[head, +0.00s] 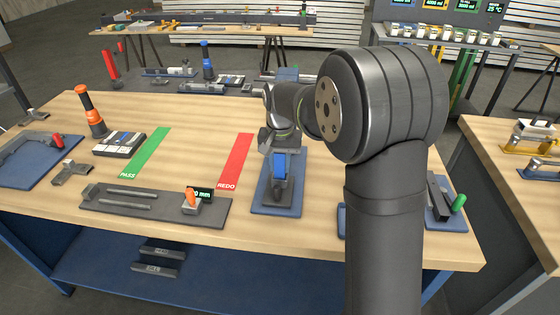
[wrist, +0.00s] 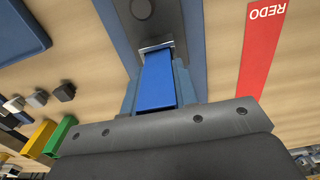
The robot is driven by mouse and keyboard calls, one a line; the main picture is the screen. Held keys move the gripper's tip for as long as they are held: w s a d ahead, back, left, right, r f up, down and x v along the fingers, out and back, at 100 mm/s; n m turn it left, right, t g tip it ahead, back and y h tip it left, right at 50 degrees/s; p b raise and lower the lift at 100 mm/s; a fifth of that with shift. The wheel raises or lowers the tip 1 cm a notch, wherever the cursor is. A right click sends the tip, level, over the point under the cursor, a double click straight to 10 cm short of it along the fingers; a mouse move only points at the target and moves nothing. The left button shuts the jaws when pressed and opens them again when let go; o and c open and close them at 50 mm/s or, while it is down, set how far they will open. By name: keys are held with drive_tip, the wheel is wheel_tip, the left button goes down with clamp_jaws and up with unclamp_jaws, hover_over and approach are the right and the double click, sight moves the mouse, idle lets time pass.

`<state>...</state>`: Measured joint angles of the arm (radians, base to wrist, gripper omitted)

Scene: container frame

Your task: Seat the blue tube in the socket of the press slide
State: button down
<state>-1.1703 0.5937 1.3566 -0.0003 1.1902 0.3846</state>
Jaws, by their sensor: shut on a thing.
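The blue tube (head: 280,166) is held between the fingers of my gripper (head: 278,156), over the press slide (head: 290,209) near the table's front edge. In the wrist view the tube (wrist: 158,80) runs from my gripper (wrist: 157,98) towards a bright metal rim on the dark part of the press slide (wrist: 143,28). The tube's far end meets that rim in the picture. I cannot tell whether it is inside the socket or just over it. My arm hides part of the slide in the head view.
The red REDO strip (head: 235,162) and green PASS strip (head: 146,152) lie to the left. A dark gauge plate (head: 155,203) with a display is at the front left. An orange-and-black tool (head: 90,112) stands farther left. Bare wood lies between the strips.

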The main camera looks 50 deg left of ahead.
drive_tip(key=shift+f, duration=0.85)
drive_tip(key=c, duration=1.1)
unclamp_jaws()
drive_tip(key=shift+o, duration=0.2)
wheel_tip(320, 180, up, 17)
drive_tip(key=shift+r, duration=0.2)
drive_tip(key=shift+f, duration=0.2)
wheel_tip(320, 180, down, 17)
drive_tip(key=shift+f, duration=0.1)
drive_tip(key=shift+r, duration=0.2)
